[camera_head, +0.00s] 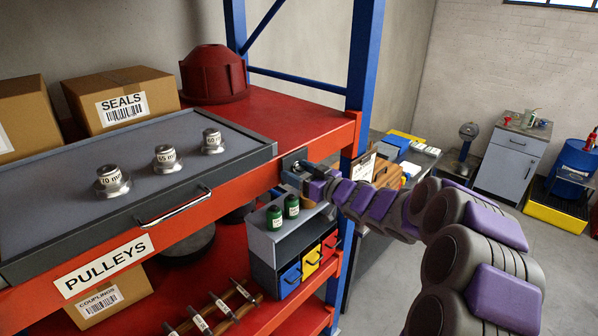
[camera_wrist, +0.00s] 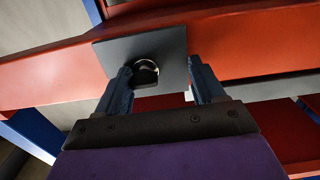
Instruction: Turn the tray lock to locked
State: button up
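The tray lock shows in the wrist view as a dark square plate (camera_wrist: 110,52) on the red shelf beam, with a round dark knob (camera_wrist: 147,76) with a bright rim. In the head view the lock plate (camera_head: 294,158) sits on the beam just right of the tray, its knob hidden by my gripper. The grey tray (camera_head: 232,147) holds three labelled pulleys. I cannot read the lock's setting.
The tray's metal handle (camera_head: 175,207) sticks out at the front. A blue post (camera_head: 362,80) stands right of the lock. Below are a grey organizer (camera_head: 262,243) with green bottles and coloured bins, and a rack of rods (camera_head: 215,310). Open floor lies at the right.

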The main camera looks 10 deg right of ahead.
jog(key=d, duration=0.2)
jog(key=shift+w+d+f, duration=0.2)
jog(key=shift+w+d, duration=0.15)
jog(key=shift+d, duration=0.3)
jog(key=shift+c, duration=0.3)
jog(key=shift+s+r, duration=0.15)
jog(key=shift+c, duration=0.7)
jog(key=shift+s+a, duration=0.1)
jog(key=shift+a, duration=0.3)
jog(key=shift+c, duration=0.8)
jog(key=shift+a, duration=0.6)
jog(key=shift+c, duration=1.4)
jog(key=shift+d, duration=0.3)
jog(key=c, duration=0.4)
jog(key=shift+f, duration=0.2)
